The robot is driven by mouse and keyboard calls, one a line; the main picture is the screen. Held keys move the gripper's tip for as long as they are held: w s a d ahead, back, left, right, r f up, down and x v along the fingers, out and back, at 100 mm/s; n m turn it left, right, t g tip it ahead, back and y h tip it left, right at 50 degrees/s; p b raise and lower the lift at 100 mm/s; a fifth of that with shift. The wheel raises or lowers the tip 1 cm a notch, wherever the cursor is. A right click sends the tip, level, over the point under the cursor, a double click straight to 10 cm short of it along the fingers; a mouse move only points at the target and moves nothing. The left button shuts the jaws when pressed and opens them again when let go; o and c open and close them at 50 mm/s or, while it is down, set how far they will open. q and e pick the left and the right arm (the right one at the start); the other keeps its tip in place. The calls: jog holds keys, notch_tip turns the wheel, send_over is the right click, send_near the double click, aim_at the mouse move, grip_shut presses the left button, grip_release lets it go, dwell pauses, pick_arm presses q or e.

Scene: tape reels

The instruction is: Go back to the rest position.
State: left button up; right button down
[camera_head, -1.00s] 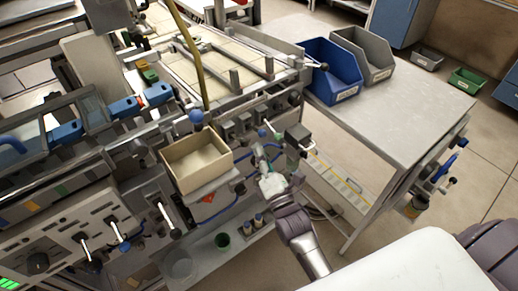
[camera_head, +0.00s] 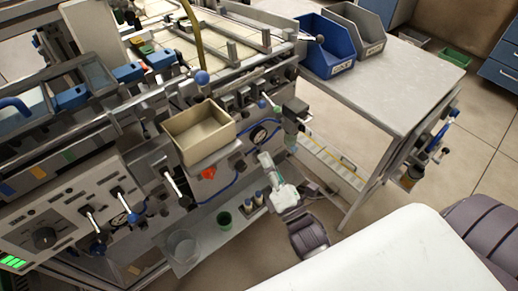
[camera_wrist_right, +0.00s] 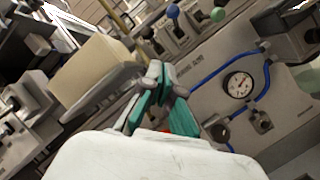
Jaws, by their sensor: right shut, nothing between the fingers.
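My right gripper (camera_head: 264,158) is in the head view, in front of the machine and to the right of the open beige bin (camera_head: 222,138). It is shut and empty, with free space around its fingertips. In the right wrist view its green-and-grey fingers (camera_wrist_right: 158,80) are together, with nothing between them. The machine's front panel and the beige bin's side (camera_wrist_right: 92,75) are behind them. My left gripper is not in view.
The machine fills the left, with levers, blue hoses and a round gauge (camera_wrist_right: 238,84) near my right gripper. A grey table (camera_head: 400,90) with a blue bin (camera_head: 328,50) and a grey bin (camera_head: 360,30) stands at the right.

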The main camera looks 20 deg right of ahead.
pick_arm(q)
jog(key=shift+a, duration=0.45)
pick_arm(e)
jog(key=shift+s+d+f, duration=0.1)
jog(key=shift+s, duration=0.45)
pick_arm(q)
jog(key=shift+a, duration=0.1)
